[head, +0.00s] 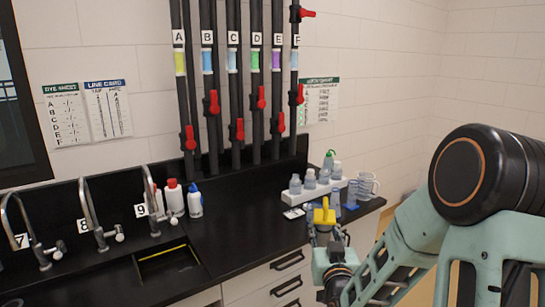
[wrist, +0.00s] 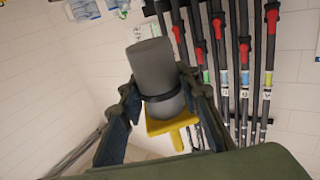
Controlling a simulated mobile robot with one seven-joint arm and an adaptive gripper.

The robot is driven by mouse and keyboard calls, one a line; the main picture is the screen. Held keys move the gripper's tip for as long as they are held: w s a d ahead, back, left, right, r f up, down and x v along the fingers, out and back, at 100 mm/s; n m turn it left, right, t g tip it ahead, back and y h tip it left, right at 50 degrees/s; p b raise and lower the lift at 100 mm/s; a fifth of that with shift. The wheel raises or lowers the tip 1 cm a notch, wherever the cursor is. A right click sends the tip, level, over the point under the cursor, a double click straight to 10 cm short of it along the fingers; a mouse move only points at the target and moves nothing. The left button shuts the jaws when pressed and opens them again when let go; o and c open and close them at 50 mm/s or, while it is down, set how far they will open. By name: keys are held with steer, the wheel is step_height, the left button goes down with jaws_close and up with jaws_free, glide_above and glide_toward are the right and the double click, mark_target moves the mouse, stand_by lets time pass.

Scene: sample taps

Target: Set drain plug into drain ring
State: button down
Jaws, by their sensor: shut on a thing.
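My gripper (head: 322,232) is at the right part of the black counter, above or in front of its front edge. It is shut on the drain plug, whose yellow handle part (head: 324,214) shows at the top of the gripper. In the wrist view the drain plug (wrist: 153,65) is a grey cylinder with a dark band and a yellow end, between the two fingers of my gripper (wrist: 160,92). The wrist picture is upside down, so the yellow end points up. I cannot make out the drain ring in either view.
A sink basin (head: 168,270) with a yellow line is set into the counter (head: 235,236) at lower left, near curved taps. Bottles (head: 195,201) stand behind it. A white rack (head: 318,188) with several bottles and cups (head: 366,187) stand behind my gripper. The counter's middle is clear.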

steer(key=shift+r, duration=0.4)
steer(key=w+a+f+n+g+y+b, duration=0.1)
steer(key=a+f+n+y+b, duration=0.2)
steer(key=a, duration=0.5)
steer(key=w+a+f+n+g+y+b, duration=0.2)
steer(key=a+y+b, duration=0.3)
steer(key=a+b, duration=0.2)
steer(key=w+a+f+n+g+y+b, duration=0.1)
steer(key=a+f+n+y+b, duration=0.2)
steer(key=a, duration=0.7)
steer(key=shift+w+a+f+n+g+y+b, duration=0.2)
steer(key=shift+a+f+n+g+y+b, duration=0.15)
steer(key=shift+y+b, duration=0.45)
steer(key=shift+d, duration=0.15)
